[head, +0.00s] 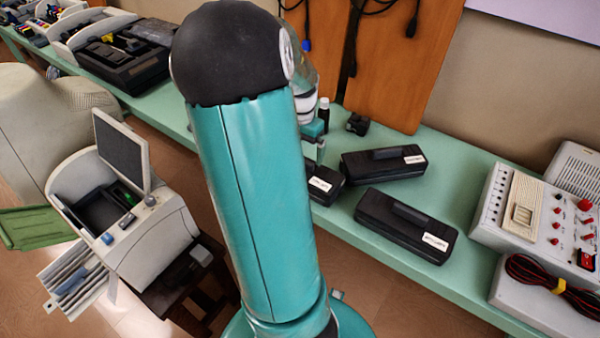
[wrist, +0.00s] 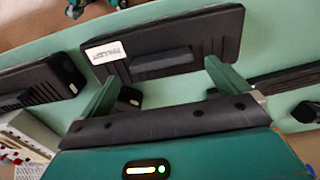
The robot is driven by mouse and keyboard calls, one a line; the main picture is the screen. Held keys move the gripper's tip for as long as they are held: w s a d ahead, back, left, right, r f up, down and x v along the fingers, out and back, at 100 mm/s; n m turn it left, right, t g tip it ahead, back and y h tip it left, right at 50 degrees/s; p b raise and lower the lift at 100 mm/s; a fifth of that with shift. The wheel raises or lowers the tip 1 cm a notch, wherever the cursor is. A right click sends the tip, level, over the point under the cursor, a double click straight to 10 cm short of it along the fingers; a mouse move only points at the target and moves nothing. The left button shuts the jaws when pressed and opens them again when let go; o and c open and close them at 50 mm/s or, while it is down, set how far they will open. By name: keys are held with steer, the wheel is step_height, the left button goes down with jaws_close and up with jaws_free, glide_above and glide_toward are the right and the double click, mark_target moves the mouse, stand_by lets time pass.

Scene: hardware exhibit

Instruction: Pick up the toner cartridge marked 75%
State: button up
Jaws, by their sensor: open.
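Three black toner cartridges with white labels lie on the green bench in the head view: a rear one (head: 375,165), a front one (head: 400,222) and one partly hidden behind my arm (head: 322,186). The label print is too small to read, so I cannot tell which is marked 75%. In the wrist view a labelled cartridge (wrist: 190,38) lies just beyond my gripper (wrist: 161,70). My gripper is open and empty, its green fingers spread toward that cartridge's near side. Another labelled cartridge (wrist: 35,82) is at the left and a dark object (wrist: 290,80) at the right.
The green bench (head: 470,190) runs along the wall. A grey control box with red knobs (head: 540,215) stands at the right. A small black object (head: 357,124) sits behind the cartridges. A beige machine with a screen (head: 125,200) stands at the left.

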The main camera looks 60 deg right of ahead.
steer(key=shift+f, duration=1.5)
steer(key=c, duration=2)
